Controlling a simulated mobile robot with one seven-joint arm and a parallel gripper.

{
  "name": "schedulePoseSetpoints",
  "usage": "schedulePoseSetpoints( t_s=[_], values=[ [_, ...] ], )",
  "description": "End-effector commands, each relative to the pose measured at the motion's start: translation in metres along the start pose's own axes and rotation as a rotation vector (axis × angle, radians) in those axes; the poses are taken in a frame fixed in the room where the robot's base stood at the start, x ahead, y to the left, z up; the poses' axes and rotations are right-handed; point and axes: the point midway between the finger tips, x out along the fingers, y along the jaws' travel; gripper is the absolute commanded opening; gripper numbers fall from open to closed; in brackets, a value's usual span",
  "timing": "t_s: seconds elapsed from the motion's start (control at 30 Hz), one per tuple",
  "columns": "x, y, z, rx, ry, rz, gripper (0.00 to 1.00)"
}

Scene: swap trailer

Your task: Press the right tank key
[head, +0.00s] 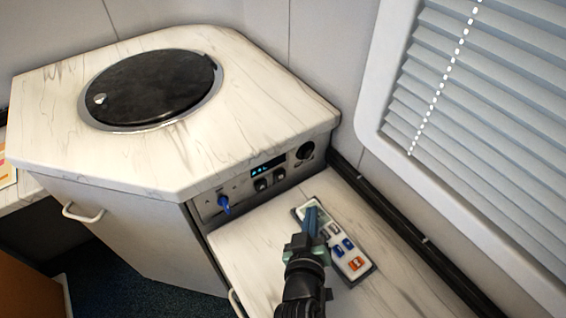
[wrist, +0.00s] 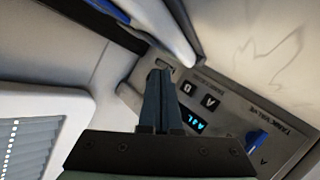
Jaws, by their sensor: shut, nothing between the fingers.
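The control panel (head: 240,190) is on the front face of the raised counter in the head view. It carries two small dark keys under a lit blue display (head: 268,166). The right key (head: 279,174) also shows in the wrist view (wrist: 189,87), where the panel appears turned around; the left key (head: 261,184) is beside it (wrist: 210,101). My gripper (head: 311,211) is shut and empty, apart from the keys, to their lower right in the head view. In the wrist view its fingertips (wrist: 160,74) overlap the panel's edge; the gap to the panel is hard to judge.
A blue knob (head: 224,204) is left of the keys and a round black socket (head: 305,150) is right. A white strip with coloured switches (head: 352,262) lies on the lower worktop (head: 250,245), partly behind my gripper. A window blind (head: 480,110) is at right.

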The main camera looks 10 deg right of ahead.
Motion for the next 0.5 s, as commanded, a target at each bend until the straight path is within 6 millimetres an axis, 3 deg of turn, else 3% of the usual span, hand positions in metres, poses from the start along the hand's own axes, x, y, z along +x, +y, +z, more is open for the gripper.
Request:
schedulePoseSetpoints(
  t_s=[0.27, 0.5],
  values=[
    [0.001, -0.001, -0.001, 0.001, 0.002, 0.000, 0.00],
    [0.017, -0.013, -0.011, 0.003, 0.005, -0.001, 0.00]
  ],
)
